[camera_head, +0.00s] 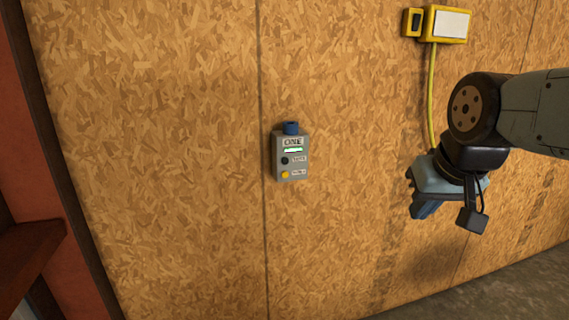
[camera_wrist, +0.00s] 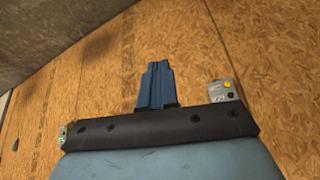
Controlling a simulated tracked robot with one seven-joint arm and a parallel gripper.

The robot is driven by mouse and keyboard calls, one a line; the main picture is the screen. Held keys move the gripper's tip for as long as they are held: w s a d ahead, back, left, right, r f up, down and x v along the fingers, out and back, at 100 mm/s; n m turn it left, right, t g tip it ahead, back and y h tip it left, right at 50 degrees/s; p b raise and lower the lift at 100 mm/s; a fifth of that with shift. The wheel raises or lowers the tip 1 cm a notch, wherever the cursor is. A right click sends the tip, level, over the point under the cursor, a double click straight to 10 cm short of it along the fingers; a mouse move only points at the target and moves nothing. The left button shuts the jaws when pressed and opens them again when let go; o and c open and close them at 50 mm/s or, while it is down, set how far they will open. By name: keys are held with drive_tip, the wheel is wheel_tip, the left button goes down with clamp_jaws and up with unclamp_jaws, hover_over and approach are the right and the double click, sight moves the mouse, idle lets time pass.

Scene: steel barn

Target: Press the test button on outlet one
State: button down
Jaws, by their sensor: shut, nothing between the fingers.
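The outlet one box (camera_head: 291,156) is a small grey box on the wooden wall, with a blue top and the label ONE. Its front has a green-and-white strip, a black button (camera_head: 285,160) and a yellow button (camera_head: 285,175) below it. The small labels beside the buttons are too blurred to read surely. My gripper (camera_head: 424,209) is to the right of the box and lower, apart from it. In the wrist view the box (camera_wrist: 217,90) shows upside down, right of my blue fingers (camera_wrist: 157,84) and partly hidden by the gripper body. The fingers are together and empty.
A yellow box with a white plate (camera_head: 453,24) is high on the wall at right, and a yellow cable (camera_head: 432,90) hangs from it behind my arm. A red-brown post and ledge (camera_head: 30,250) stand at left. The wall around outlet one is clear.

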sight(292, 164)
drive_tip(key=w+a+f+m+g+y, duration=0.1)
drive_tip(key=w+a+f+m+y, duration=0.2)
drive_tip(key=w+a+m+y, duration=0.8)
drive_tip(key=w+a+f+m+t, duration=0.1)
drive_tip(key=w+a+f+m, duration=0.1)
drive_tip(key=w+m, duration=0.6)
drive_tip(key=w+a+f+m+t+h, duration=0.1)
drive_tip(key=w+a+f+m, duration=0.2)
drive_tip(key=w+a+m, duration=0.2)
drive_tip(key=w+m, duration=0.3)
drive_tip(key=w, duration=0.1)
drive_tip(key=shift+w+a+f+m+t, duration=0.2)
drive_tip(key=shift+w+f+m+t, duration=0.1)
drive_tip(key=shift+f+m, duration=0.1)
drive_tip(key=shift+w+a, duration=0.4)
drive_tip(key=shift+w, duration=1)
drive_tip(key=shift+w+a, duration=0.4)
drive_tip(key=shift+w, duration=0.95)
drive_tip(key=shift+w+a, duration=0.4)
drive_tip(key=shift+w, duration=1)
drive_tip(key=shift+w, duration=0.15)
drive_tip(key=shift+w+a+r, duration=0.1)
drive_tip(key=shift+w, duration=0.15)
